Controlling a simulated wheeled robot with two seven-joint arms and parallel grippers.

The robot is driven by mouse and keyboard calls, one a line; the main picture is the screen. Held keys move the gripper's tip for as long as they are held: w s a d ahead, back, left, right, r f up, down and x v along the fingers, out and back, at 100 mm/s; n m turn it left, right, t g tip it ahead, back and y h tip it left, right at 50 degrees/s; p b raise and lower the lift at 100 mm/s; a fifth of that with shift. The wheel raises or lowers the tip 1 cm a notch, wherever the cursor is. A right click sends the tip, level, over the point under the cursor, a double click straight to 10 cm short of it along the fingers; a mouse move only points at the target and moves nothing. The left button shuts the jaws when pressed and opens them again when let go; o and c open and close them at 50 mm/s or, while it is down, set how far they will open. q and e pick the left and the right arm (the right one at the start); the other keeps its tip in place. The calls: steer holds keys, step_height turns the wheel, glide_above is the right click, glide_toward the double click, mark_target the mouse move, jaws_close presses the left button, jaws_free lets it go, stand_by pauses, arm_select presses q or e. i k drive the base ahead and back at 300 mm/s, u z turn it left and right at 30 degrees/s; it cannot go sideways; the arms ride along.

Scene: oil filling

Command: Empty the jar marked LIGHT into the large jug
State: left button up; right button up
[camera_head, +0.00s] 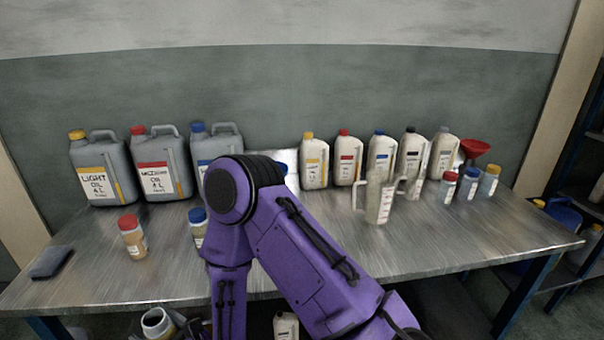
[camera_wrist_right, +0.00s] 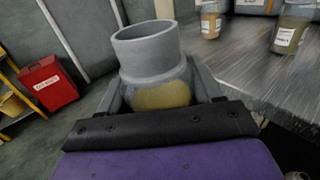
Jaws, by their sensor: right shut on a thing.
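My right gripper (camera_head: 178,325) is shut on a grey, open-topped jar (camera_head: 156,322), low in front of the table's edge. In the right wrist view the jar (camera_wrist_right: 150,62) has a wide open mouth and a yellowish patch low on its side; I see no readable label on it. It leans slightly. A translucent jug (camera_head: 378,200) with a handle and a pale label stands on the table, right of centre; its label is too blurred to read. My left gripper is not in view.
The steel table (camera_head: 440,235) carries grey canisters, one marked LIGHT OIL (camera_head: 98,183), and several pale bottles at the back. A red-capped jar (camera_head: 133,240) and a blue-capped jar (camera_head: 197,228) stand at left front. A red funnel (camera_head: 474,148) is at right. The right front is clear.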

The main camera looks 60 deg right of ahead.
mark_target(381, 185)
steer(key=u, duration=1.1)
steer(key=k, duration=2.55)
steer(key=z, duration=0.8)
